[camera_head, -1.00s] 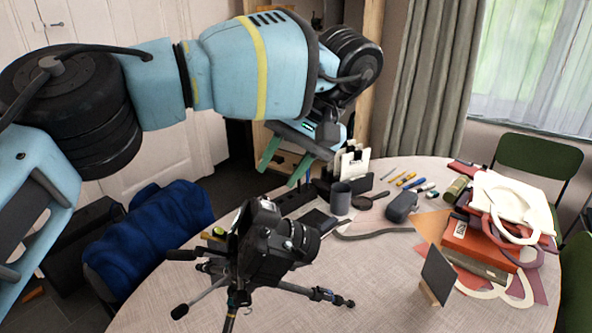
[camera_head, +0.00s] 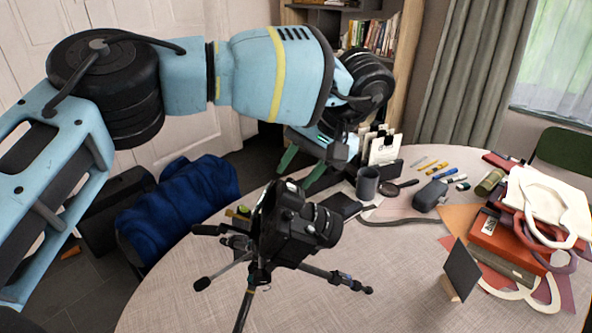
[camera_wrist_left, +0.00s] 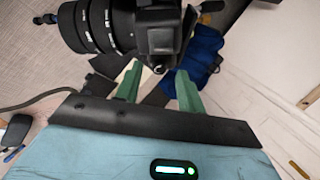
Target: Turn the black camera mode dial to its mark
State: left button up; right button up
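The black camera (camera_head: 290,226) stands on a tripod (camera_head: 249,292) on the table, its lens pointing right. In the left wrist view the camera (camera_wrist_left: 160,30) fills the top, lens to the left. The mode dial on its top is too small and dark to make out, and so is its mark. My left gripper (camera_head: 301,167) is above and behind the camera body in the head view. Its two green fingers are apart with nothing between them, and the left wrist view shows the fingers (camera_wrist_left: 158,88) close to the camera's top. My right gripper is out of view.
A grey mug (camera_head: 367,183), a card holder (camera_head: 383,152) and a dark case (camera_head: 430,195) stand behind the camera. A small dark panel (camera_head: 461,270) and a stack of books (camera_head: 500,235) are to the right. The table (camera_head: 395,290) is clear at the front.

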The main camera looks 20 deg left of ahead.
pick_arm(q)
jog(key=shift+a+f, duration=0.25)
jog(key=shift+f, duration=0.25)
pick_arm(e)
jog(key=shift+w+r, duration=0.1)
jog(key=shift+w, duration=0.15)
pick_arm(q)
grip_shut()
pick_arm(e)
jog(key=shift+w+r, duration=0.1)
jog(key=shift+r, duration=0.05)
pick_arm(q)
jog(key=shift+d+r+n+p, duration=0.1)
jog(key=shift+n+p, duration=0.5)
jog(key=shift+n, duration=0.9)
jog(key=n+y, duration=0.1)
jog(key=n, duration=0.3)
jog(key=shift+p, duration=0.3)
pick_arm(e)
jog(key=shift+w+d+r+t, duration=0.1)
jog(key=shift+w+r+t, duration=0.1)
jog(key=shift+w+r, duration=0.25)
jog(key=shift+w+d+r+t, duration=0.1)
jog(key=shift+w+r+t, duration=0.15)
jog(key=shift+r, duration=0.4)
pick_arm(q)
jog(key=shift+n, duration=0.3)
